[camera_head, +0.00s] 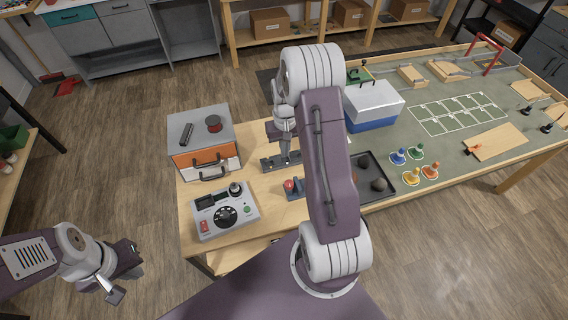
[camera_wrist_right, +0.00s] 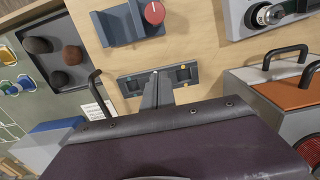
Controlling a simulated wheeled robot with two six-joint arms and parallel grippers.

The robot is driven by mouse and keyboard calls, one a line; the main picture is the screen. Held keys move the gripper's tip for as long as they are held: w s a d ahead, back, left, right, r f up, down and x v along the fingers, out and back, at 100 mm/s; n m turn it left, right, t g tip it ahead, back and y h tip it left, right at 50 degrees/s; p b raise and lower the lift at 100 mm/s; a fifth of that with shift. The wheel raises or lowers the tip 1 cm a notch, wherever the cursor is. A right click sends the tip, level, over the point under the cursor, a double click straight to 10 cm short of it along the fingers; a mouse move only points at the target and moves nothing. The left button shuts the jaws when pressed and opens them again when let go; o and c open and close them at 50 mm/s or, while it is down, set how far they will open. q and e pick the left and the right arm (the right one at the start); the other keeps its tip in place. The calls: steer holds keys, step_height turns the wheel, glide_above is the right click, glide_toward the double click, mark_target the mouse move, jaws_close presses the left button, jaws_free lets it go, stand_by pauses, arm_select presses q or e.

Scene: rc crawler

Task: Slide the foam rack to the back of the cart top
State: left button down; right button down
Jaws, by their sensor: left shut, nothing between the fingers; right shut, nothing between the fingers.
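The dark grey flat bar that looks like the foam rack (camera_head: 269,164) lies on the light wooden top (camera_head: 263,207), in front of my right gripper's arm link. In the right wrist view it shows as a dark bar (camera_wrist_right: 131,84) with small slots and yellow marks. My right gripper (camera_head: 286,154) is shut and points down at the middle of the bar; its fingers (camera_wrist_right: 156,75) cover that part. I cannot tell whether they touch it. My left gripper (camera_head: 117,295) is shut and empty, off the table at the lower left.
A drawer box (camera_head: 203,138) with an orange drawer stands left of the bar. A control box (camera_head: 223,211) and a red-knobbed fixture (camera_head: 292,187) are nearer. A dark tray (camera_head: 391,188) with brown lumps and a blue-white case (camera_head: 374,103) stand right.

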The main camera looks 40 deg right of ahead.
mark_target(285, 171)
step_height(285, 171, down, 8)
steer(key=shift+s+f+p, duration=0.1)
steer(key=shift+f+p, duration=0.15)
steer(key=shift+p, duration=0.3)
steer(key=shift+a+f, duration=0.1)
steer(key=shift+f, duration=0.45)
